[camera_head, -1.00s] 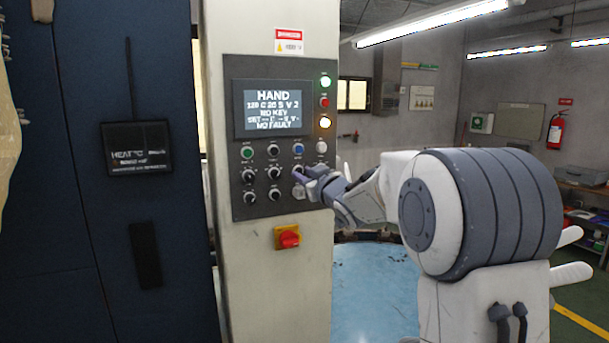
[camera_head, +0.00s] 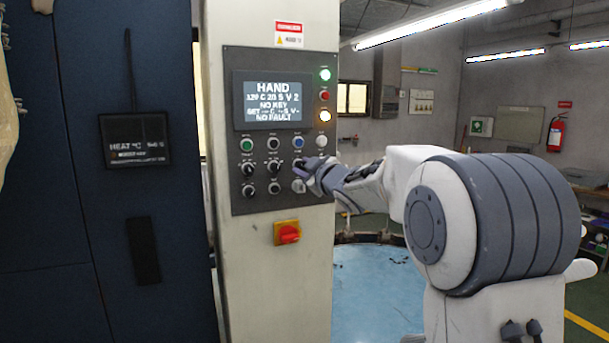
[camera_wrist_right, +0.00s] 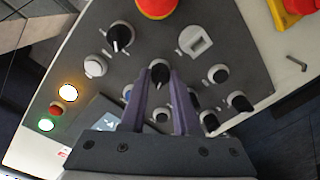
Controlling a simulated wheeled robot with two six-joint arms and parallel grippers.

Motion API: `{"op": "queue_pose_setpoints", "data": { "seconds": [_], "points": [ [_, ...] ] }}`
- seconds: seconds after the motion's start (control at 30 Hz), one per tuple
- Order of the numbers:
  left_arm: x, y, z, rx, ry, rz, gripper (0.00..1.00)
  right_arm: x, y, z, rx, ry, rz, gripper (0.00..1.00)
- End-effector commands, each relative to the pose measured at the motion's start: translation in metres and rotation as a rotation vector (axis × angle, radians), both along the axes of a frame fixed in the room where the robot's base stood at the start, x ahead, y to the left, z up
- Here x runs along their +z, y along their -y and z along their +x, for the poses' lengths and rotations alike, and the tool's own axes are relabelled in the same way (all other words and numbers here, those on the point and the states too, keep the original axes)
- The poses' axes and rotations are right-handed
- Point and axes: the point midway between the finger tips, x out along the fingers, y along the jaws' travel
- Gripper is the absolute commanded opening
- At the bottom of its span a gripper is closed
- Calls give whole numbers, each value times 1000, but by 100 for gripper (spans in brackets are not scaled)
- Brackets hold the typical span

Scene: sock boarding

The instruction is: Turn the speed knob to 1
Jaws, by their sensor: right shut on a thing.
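The control panel (camera_head: 237,200) is on a pale column, with its screen (camera_head: 267,100) reading HAND, a line ending in V 2, NO KEY and NO FAULT. My left gripper is not in view.
Neighbouring knobs (camera_head: 274,168) and coloured buttons (camera_head: 246,145) sit close by. A red and yellow switch (camera_head: 288,233) is below the panel. In the wrist view another black knob (camera_wrist_right: 120,37) and a red button (camera_wrist_right: 157,6) lie near the fingers.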

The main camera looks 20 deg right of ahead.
Motion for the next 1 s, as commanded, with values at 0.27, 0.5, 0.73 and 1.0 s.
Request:
{"op": "queue_pose_setpoints", "data": {
  "seconds": [0.27,0.5,0.73,1.0],
  "points": [
    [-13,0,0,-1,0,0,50,-1,0,0,0,7,-198,0],
    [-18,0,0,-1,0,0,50,-1,-1,0,1,10,-300,0],
    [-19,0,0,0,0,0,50,0,-1,0,0,10,-338,0],
    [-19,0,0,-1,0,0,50,0,-1,0,1,11,-342,0]
  ]
}}
